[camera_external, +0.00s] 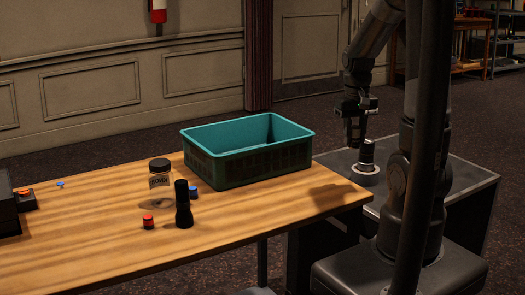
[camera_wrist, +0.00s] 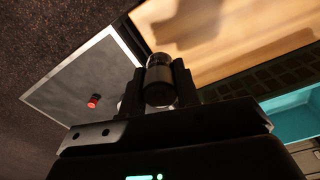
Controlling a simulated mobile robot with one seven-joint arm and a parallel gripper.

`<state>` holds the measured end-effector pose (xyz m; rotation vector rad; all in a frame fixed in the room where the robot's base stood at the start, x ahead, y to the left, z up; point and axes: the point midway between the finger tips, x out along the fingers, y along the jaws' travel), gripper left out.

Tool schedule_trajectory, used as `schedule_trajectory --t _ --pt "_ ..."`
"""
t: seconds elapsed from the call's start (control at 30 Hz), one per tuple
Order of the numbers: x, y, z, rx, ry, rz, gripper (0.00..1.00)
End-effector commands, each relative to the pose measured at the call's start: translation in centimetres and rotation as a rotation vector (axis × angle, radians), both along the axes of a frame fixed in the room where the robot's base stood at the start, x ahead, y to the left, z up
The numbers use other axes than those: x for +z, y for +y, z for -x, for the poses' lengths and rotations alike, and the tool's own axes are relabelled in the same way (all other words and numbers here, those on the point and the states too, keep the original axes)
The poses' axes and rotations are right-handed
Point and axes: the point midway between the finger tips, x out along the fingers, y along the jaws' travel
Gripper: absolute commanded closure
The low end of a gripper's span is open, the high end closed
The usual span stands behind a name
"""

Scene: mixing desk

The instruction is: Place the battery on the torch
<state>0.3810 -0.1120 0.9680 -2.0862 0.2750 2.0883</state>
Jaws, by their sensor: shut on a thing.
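My gripper (camera_external: 355,135) hangs at the right above a low grey side table. It is shut on a dark cylinder with a silvery band, which looks like the battery (camera_external: 367,154). In the wrist view the battery (camera_wrist: 160,80) is between the fingers (camera_wrist: 158,92). The black torch (camera_external: 183,206) stands upright on the wooden desk, well to the left of my gripper and apart from it. The torch does not show in the wrist view.
A teal crate (camera_external: 230,162) stands on the desk between the torch and my arm. A jar (camera_external: 159,173), a red item (camera_external: 148,222) and a blue item (camera_external: 193,189) stand near the torch. A pale round thing (camera_external: 365,178) is below the battery. A red piece (camera_wrist: 93,101) lies on the grey surface.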

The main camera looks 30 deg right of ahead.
Motion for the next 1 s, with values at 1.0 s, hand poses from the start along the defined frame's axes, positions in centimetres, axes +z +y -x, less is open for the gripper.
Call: schedule_trajectory --t 1.0 --pt "10.2 35.9 -8.6 1.617 0.003 -0.005 0.97"
